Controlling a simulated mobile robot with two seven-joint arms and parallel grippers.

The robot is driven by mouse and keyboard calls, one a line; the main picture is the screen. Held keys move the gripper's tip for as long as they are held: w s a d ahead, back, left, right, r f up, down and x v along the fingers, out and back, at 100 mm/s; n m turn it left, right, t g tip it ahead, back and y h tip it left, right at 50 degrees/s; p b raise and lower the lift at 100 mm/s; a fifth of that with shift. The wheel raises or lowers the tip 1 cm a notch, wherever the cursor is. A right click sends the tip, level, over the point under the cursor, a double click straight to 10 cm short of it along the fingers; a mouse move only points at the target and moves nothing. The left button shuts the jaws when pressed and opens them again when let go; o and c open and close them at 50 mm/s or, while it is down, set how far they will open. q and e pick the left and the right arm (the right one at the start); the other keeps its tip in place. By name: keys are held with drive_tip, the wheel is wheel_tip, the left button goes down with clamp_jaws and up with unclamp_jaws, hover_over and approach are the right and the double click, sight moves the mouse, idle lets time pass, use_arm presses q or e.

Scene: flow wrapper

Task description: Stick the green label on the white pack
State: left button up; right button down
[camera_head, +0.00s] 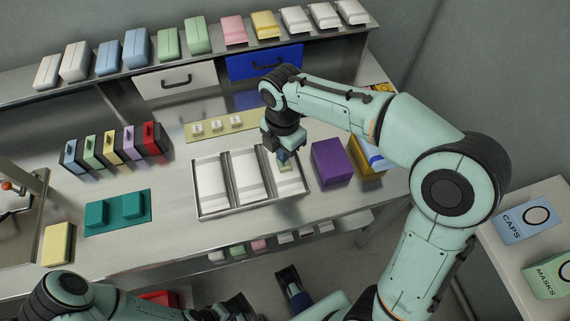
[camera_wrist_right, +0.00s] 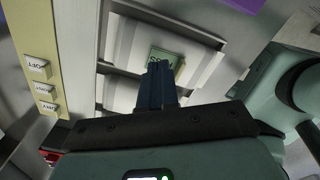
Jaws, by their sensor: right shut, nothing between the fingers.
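Three white packs lie side by side in a grey tray (camera_head: 228,210). My right gripper (camera_head: 284,159) points down over the rightmost white pack (camera_head: 290,184). It is shut, with nothing between its fingers. In the right wrist view its dark blue fingertips (camera_wrist_right: 158,70) are at the near edge of a green label (camera_wrist_right: 164,59). The label lies on the white pack (camera_wrist_right: 145,45) and looks flat, with dark print partly hidden by the fingers. I cannot tell whether the fingertips touch it.
A purple box (camera_head: 331,162) stands just right of the tray. A yellow strip (camera_head: 218,127) with small white blocks lies behind it. Teal blocks sit on a teal mat (camera_head: 117,214) to the left. Coloured packs line the back shelf (camera_head: 200,60).

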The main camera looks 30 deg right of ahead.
drive_tip(key=shift+f, duration=0.2)
idle(0.6)
drive_tip(key=shift+f+b, duration=0.5)
drive_tip(key=shift+f, duration=0.15)
drive_tip(key=shift+s+f, duration=0.1)
drive_tip(key=shift+f, duration=0.1)
idle(0.7)
drive_tip(key=shift+r, duration=0.1)
wheel_tip(320, 180, up, 6)
drive_tip(key=p, duration=0.5)
drive_tip(key=shift+f, duration=0.25)
wheel_tip(320, 180, up, 2)
drive_tip(key=shift+r+p, duration=0.25)
drive_tip(key=shift+p, duration=1)
